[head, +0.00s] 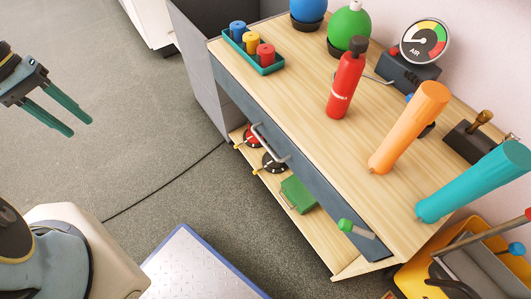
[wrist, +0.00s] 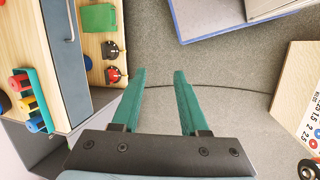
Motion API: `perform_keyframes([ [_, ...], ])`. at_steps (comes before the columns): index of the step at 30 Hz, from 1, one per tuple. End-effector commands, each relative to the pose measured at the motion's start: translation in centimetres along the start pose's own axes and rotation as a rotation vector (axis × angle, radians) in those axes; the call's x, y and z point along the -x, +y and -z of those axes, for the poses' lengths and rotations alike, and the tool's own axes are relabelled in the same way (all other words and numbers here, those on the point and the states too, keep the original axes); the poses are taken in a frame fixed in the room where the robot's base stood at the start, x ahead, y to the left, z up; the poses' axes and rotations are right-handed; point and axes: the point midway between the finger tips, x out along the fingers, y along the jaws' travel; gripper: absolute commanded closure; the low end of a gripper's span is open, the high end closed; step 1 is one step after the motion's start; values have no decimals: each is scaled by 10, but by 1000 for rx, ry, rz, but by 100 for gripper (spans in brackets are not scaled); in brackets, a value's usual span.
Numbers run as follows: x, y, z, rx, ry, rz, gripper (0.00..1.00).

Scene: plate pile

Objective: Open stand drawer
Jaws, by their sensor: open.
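The stand (head: 330,262) is a light wood table with a dark grey-blue drawer front (head: 318,192) under its top. A pale bar handle (head: 270,143) is on the drawer front. The drawer front looks flush with the stand, so it appears closed. In the wrist view the drawer front (wrist: 67,60) and its handle (wrist: 70,22) are at the upper left. My gripper (head: 82,127) has green fingers and is open and empty. It is in the air at the left of the head view, well apart from the handle. Its fingers (wrist: 158,75) point over bare floor in the wrist view.
The stand top holds a red bottle (head: 345,82), an orange cylinder (head: 408,127), a teal cylinder (head: 475,182), an air gauge (head: 424,42) and a tray of small weights (head: 266,69). A green block (head: 298,194) lies on the lower shelf. A blue-edged plate (head: 195,268) is on the floor.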

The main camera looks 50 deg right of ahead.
Motion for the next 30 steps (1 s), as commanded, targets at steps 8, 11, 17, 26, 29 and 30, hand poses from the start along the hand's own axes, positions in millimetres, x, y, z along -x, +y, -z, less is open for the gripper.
perform_keyframes([
  [8, -161, 82, 21, -234, -258, -329, 56],
  [11, -206, 117, 23, -312, -332, -482, 56],
  [17, -270, 183, 24, -425, -428, -796, 56],
  [26, -292, 227, 25, -477, -454, -1026, 56],
  [29, -294, 233, 21, -478, -455, -1033, 56],
  [30, -296, 236, 18, -480, -456, -1032, 56],
])
